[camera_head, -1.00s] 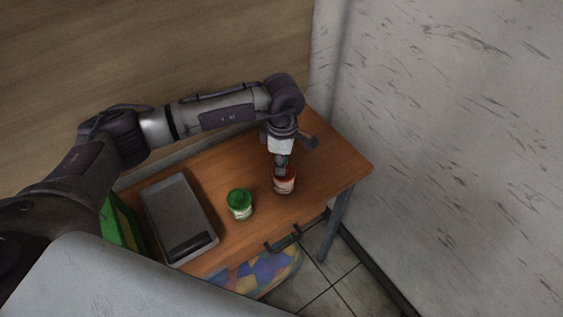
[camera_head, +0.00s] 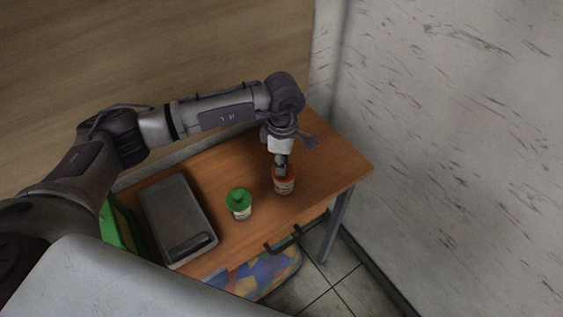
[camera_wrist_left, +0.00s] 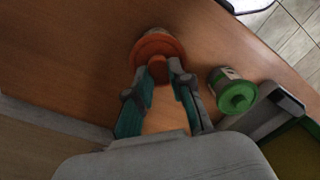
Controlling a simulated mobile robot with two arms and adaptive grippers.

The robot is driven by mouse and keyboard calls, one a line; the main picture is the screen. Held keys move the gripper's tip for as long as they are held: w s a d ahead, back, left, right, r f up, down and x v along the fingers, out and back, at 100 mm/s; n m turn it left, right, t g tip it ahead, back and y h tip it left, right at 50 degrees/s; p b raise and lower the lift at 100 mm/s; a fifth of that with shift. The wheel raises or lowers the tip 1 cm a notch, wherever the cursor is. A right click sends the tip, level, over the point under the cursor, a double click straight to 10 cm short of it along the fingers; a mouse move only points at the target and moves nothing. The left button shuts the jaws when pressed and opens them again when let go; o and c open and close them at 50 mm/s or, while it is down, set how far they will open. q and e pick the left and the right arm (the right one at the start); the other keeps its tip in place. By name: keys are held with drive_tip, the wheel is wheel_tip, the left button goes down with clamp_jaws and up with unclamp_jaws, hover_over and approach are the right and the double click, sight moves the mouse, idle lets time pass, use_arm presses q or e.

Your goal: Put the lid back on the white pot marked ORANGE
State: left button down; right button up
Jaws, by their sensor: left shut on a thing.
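The white pot (camera_head: 284,187) stands upright on the wooden table, near its right end. Its label is too small to read. The orange lid (camera_head: 289,172) is at the pot's mouth; it also shows in the left wrist view (camera_wrist_left: 150,46), where it covers most of the pot. I cannot tell whether it is fully seated. My left gripper (camera_head: 281,168) is above the pot, pointing down, its fingers shut on the lid's knob. In the left wrist view the fingertips (camera_wrist_left: 159,72) are on either side of that knob. My right gripper is not in view.
A white pot with a green lid (camera_head: 239,197) stands left of the orange one. A grey flat device (camera_head: 177,213) lies further left, beside a green box (camera_head: 122,228). The wooden table (camera_head: 330,168) is bare right of the pots. A wall rises beyond its right end.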

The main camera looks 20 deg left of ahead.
use_arm(q)
drive_tip(key=shift+c, duration=2.4)
unclamp_jaws()
drive_tip(key=shift+r, duration=0.15)
drive_tip(key=shift+r+p, duration=1.5)
drive_tip(key=shift+r, duration=1.9)
drive_tip(key=shift+c, duration=0.2)
clamp_jaws()
